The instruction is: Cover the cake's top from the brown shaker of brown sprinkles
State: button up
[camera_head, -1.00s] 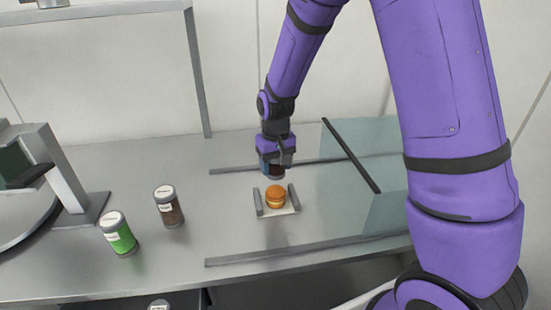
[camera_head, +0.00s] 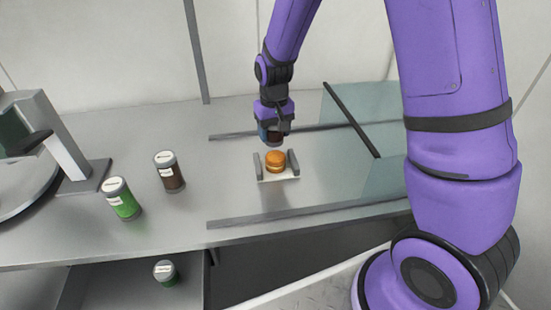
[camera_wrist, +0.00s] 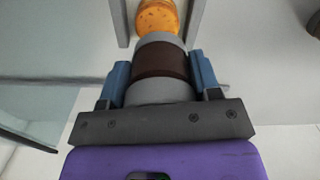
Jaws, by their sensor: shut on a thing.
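The cake (camera_head: 275,160) is a small round orange-brown one on a pale tray (camera_head: 278,178) with grey side rails. In the wrist view the cake (camera_wrist: 157,17) shows just past the far end of the held shaker, with a few faint specks; I cannot tell whether they are sprinkles. My gripper (camera_head: 272,133) points down just above the cake, its blue fingers shut on a brown shaker (camera_wrist: 160,62) with grey ends. The shaker's far end points toward the cake. In the head view the gripper mostly hides the shaker.
Another brown shaker (camera_head: 169,172) and a green shaker (camera_head: 121,199) stand on the counter to the left. Another green-labelled shaker (camera_head: 165,272) is on the lower shelf. A glass panel (camera_head: 370,115) is at the right, and a grey machine (camera_head: 50,150) is at the far left.

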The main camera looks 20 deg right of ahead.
jog(key=shift+a, duration=0.25)
jog(key=shift+d, duration=0.95)
dwell(0.8)
jog(key=shift+r, duration=0.1)
dwell(1.1)
jog(key=shift+r, duration=2.4)
jog(key=shift+w, duration=0.1)
